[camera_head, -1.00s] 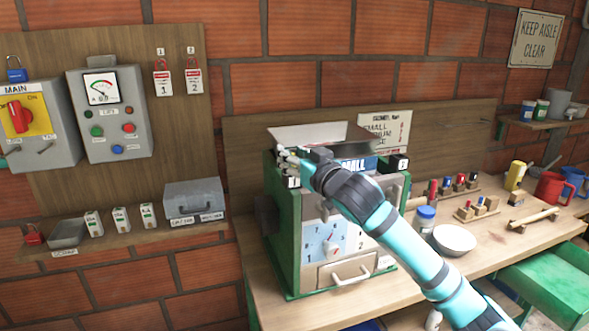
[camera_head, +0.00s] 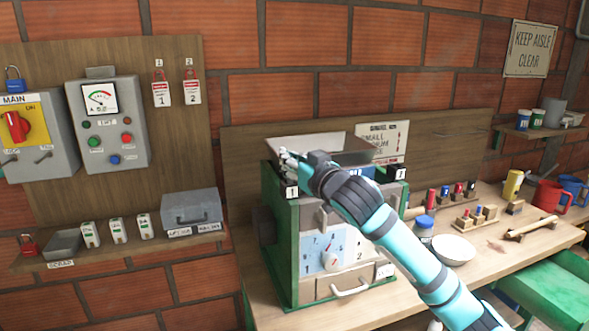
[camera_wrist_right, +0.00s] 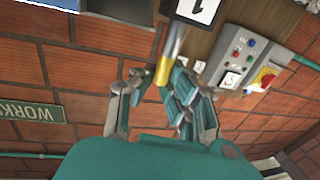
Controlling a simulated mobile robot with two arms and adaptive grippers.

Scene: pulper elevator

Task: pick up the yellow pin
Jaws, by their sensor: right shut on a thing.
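In the wrist view the yellow pin (camera_wrist_right: 163,72) shows as a short rod, yellow at the near end and silver beyond. It lies between the fingers of my right gripper (camera_wrist_right: 158,88), which is shut on it. Its silver end points towards the black block marked 1 (camera_wrist_right: 195,10); I cannot tell whether it touches the block. In the head view my right gripper (camera_head: 290,163) is at the upper left front corner of the green machine (camera_head: 283,245), just above the block marked 1. The pin cannot be made out there. My left gripper is not in view.
The machine has a metal hopper (camera_head: 315,147) on top and a dial panel (camera_head: 325,250) in front. A white bowl (camera_head: 453,248) and a blue-lidded jar (camera_head: 423,224) stand right of it, beneath or near my arm. A grey control box (camera_head: 108,120) hangs on the left board.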

